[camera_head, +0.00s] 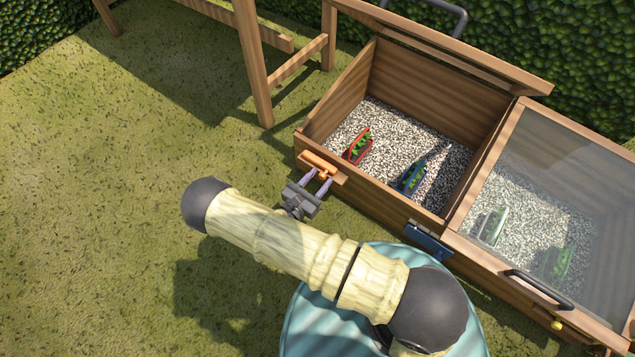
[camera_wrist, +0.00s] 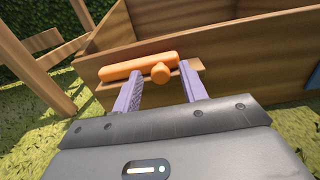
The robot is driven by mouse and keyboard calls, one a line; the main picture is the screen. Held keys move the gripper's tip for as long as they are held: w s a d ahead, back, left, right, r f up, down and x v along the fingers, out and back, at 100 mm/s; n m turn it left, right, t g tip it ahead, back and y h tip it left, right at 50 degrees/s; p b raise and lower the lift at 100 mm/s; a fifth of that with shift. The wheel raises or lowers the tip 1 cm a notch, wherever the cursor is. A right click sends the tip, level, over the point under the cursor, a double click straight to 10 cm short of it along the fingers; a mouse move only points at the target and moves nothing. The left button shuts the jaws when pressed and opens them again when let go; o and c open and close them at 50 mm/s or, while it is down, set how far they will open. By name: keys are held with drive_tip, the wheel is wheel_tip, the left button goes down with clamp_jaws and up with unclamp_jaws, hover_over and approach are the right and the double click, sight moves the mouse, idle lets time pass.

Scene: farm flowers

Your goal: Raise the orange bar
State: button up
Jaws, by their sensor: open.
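The orange bar (camera_head: 319,163) is on the front outer side of the wooden planter box (camera_head: 388,192), near its left corner. In the wrist view the bar (camera_wrist: 130,67) lies nearly level, with a round orange knob (camera_wrist: 160,73) sticking out toward me. My gripper (camera_head: 324,178) is at the bar, its two purple fingers pointing at it. In the wrist view my gripper (camera_wrist: 161,84) is open, with one finger on each side of the knob. I cannot tell whether the fingers touch it.
The box's left lid (camera_head: 450,45) is open; a red planter (camera_head: 357,146) and a blue planter (camera_head: 411,177) sit in the gravel. The right glass lid (camera_head: 545,190) is closed. A blue latch (camera_head: 428,240) is on the front. Wooden posts (camera_head: 254,65) stand behind left. Grass (camera_head: 100,200) is clear at left.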

drive_tip(key=shift+c, duration=0.4)
clamp_jaws()
